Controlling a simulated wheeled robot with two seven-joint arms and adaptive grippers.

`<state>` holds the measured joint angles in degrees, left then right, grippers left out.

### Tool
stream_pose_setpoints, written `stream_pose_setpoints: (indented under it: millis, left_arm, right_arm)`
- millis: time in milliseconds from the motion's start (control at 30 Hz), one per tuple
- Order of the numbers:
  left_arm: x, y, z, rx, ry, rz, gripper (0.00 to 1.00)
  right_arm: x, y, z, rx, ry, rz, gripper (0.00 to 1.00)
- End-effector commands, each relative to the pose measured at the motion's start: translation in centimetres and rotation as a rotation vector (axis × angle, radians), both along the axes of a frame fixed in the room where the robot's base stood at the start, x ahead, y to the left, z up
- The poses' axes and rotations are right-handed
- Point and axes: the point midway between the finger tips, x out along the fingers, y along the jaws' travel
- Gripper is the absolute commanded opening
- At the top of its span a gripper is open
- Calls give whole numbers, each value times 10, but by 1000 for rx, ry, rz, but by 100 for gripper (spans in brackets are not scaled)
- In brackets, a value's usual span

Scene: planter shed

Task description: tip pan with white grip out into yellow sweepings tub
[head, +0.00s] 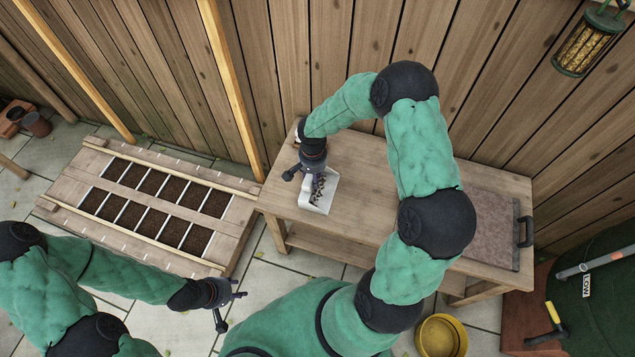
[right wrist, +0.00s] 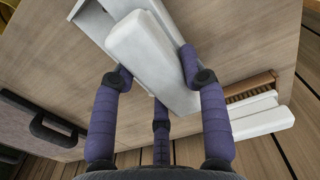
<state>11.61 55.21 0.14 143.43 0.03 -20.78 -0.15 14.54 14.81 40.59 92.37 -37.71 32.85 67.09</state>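The pan with the white grip (head: 327,203) lies on the wooden bench, with dark sweepings (head: 317,186) in it. Its white grip (right wrist: 145,45) fills much of the upper right wrist view. My right gripper (head: 304,178) is over the grip end of the pan. Its fingers (right wrist: 157,75) are spread on either side of the grip; firm contact cannot be made out. The yellow sweepings tub (head: 440,320) is on the floor at the bottom, right of centre, partly cut off by the frame. My left gripper (head: 231,309) is open and empty, low over the paving.
A hand brush (right wrist: 258,119) with a white body and brown bristles lies beside the pan. A stone slab with a dark handle (head: 490,232) takes up the bench's right end. A seed bed (head: 150,248) is at left. A green barrel (head: 600,300) stands at right.

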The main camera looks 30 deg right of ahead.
Motion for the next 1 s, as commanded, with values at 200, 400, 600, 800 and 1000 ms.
stream_pose_setpoints:
  millis: [200, 400, 600, 800, 1000]
  left_arm:
    - [0, 0, 0, 0, 0, 0, 40]
    - [0, 0, 5, 0, 0, 0, 40]
    - [0, 0, 12, 0, 0, 0, 40]
    - [0, 0, 18, 0, 0, 0, 40]
    - [0, 0, 19, 0, 0, 0, 40]
  right_arm:
    - [1, 0, 1, 0, -1, 0, 4]
    - [1, 0, 9, -1, -2, -1, 4]
    - [1, 0, 21, 0, -3, 0, 4]
    - [1, 0, 33, -1, -2, 1, 3]
    - [0, 0, 35, -1, -1, 1, 3]
